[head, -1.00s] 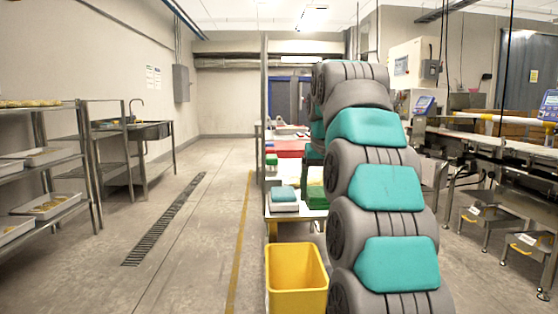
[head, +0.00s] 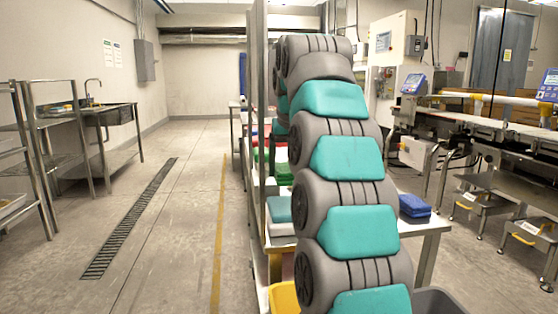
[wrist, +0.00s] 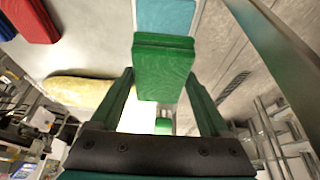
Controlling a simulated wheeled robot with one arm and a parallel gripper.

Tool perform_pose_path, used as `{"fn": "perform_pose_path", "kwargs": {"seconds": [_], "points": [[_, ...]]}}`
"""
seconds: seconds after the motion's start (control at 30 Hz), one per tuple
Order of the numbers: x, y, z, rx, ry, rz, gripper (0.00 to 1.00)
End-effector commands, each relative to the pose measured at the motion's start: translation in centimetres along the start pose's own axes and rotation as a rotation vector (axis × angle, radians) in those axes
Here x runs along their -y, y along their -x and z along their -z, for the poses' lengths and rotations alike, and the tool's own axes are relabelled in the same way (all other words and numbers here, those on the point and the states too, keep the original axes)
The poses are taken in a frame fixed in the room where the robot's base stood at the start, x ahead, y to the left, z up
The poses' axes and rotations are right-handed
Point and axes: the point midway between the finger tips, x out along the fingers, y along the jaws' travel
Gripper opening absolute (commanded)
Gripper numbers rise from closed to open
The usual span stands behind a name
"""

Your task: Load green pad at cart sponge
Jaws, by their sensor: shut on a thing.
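In the wrist view my gripper (wrist: 161,88) is shut on a green pad (wrist: 164,70), with a finger on each side of it. A blue-teal pad (wrist: 166,14) in a pale surround lies just beyond the green pad's far end; I cannot tell whether they touch. In the head view my own arm hides my gripper and the held pad. A teal pad on a white block (head: 280,228) shows on the cart (head: 432,224), left of my arm.
A blue pad stack (head: 414,206) sits on the cart's right side. A yellow bin (head: 284,299) stands low in front, partly hidden by my arm. The wrist view shows red (wrist: 30,18) and yellow (wrist: 78,88) items. The conveyor (head: 480,122) is at right; the left floor is clear.

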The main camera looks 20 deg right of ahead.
Motion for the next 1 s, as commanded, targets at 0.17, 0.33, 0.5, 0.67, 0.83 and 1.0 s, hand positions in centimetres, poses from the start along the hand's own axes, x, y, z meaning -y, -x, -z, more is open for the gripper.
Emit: {"fn": "perform_pose_path", "kwargs": {"seconds": [0.17, 0.33, 0.5, 0.67, 0.83, 1.0], "points": [[0.0, -0.1, -0.1, 0.000, 0.000, 0.000, 0.35], [0.0, -0.9, -0.3, 0.000, 0.000, 0.000, 0.35], [0.0, -2.2, -1.0, 0.001, 0.001, 0.000, 0.35], [0.0, -3.8, -1.6, 0.002, 0.001, 0.000, 0.35], [0.0, -4.9, -2.0, 0.001, -0.001, 0.000, 0.35], [0.0, -5.5, -2.3, 0.001, 0.000, 0.000, 0.35]]}}
